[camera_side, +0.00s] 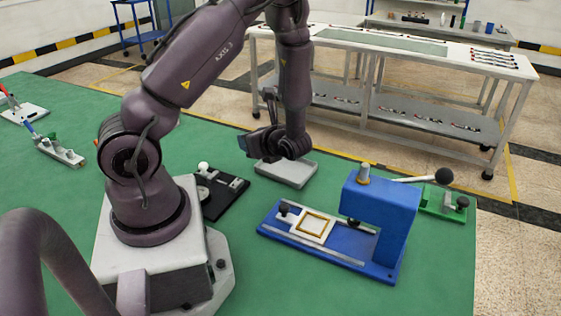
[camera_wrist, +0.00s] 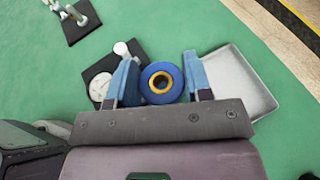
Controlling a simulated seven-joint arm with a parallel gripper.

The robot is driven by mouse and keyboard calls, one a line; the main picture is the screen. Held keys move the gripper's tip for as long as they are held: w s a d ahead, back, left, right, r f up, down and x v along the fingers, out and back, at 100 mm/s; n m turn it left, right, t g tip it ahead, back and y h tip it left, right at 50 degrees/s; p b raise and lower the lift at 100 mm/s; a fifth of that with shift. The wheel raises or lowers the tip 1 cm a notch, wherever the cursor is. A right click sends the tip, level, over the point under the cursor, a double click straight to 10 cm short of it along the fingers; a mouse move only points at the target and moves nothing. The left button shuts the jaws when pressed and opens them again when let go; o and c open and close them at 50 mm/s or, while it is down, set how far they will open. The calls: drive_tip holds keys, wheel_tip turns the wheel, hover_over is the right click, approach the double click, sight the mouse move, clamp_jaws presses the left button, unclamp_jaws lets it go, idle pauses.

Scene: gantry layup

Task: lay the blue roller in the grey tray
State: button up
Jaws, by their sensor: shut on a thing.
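The blue roller (camera_wrist: 154,92), with a yellow ring around its dark bore, is seen end-on in the wrist view. It sits between the two blue fingers of my gripper (camera_wrist: 161,68), which is shut on it. In the side view my gripper (camera_side: 251,143) hangs above the green table, over the left back part of the grey tray; I cannot make out the roller clearly there. The shallow grey tray (camera_side: 289,172) lies flat and looks empty. In the wrist view the tray (camera_wrist: 238,78) is just right of the fingers, partly hidden by the right one.
A black plate with a white knob (camera_side: 215,190) lies left of the tray. A blue press (camera_side: 383,215) with a long lever stands to the right, and a green fixture (camera_side: 443,203) is behind it.

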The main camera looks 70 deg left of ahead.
drive_tip(key=w+a+f, duration=0.3)
drive_tip(key=w+a, duration=0.2)
hover_over(277, 166)
wheel_tip(277, 166, down, 5)
drive_tip(key=shift+s+d+f, duration=0.1)
drive_tip(key=shift+f, duration=1.75)
drive_tip(key=shift+f, duration=0.15)
drive_tip(key=o, duration=1)
